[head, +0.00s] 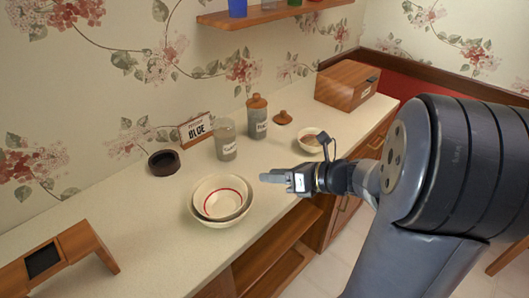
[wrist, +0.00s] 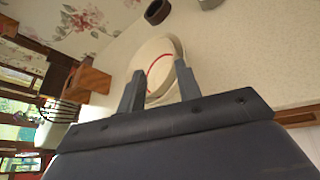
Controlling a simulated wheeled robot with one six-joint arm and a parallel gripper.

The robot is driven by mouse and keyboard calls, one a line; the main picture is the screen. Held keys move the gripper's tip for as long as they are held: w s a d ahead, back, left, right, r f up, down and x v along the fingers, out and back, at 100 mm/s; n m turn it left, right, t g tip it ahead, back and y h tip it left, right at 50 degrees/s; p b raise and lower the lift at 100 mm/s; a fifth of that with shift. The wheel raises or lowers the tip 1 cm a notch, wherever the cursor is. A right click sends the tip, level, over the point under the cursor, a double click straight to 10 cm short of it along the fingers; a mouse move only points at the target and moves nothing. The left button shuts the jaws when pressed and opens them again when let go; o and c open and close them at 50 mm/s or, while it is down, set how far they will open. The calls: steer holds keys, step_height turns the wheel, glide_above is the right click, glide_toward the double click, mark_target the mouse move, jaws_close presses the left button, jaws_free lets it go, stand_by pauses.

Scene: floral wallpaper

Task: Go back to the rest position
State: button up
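My gripper (head: 268,175) reaches in from the right in the head view, above the counter and to the right of the stacked bowls. Its fingers point left. In the wrist view my gripper (wrist: 159,67) shows two fingers apart with nothing between them. The stacked pale bowls (head: 205,216), the upper one with a red ring inside, stand on the counter (head: 130,225). The bowls (wrist: 150,52) also show just beyond the fingertips in the wrist view, partly hidden by them.
A glass jar (head: 225,140), a lidded jar (head: 257,118), a loose lid (head: 283,117) and a small filled bowl (head: 311,140) stand behind. A wooden box (head: 345,85) is at the back right, a dark round holder (head: 164,162) at left, a wooden stand (head: 75,250) at front left.

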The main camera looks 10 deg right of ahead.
mark_target(237, 183)
steer(key=x, duration=1.2)
steer(key=shift+a+f+b, duration=0.1)
steer(key=shift+f+b, duration=0.15)
steer(key=shift+b, duration=0.05)
steer(key=shift+f+b, duration=0.35)
steer(key=shift+r, duration=0.3)
steer(key=shift+f, duration=0.1)
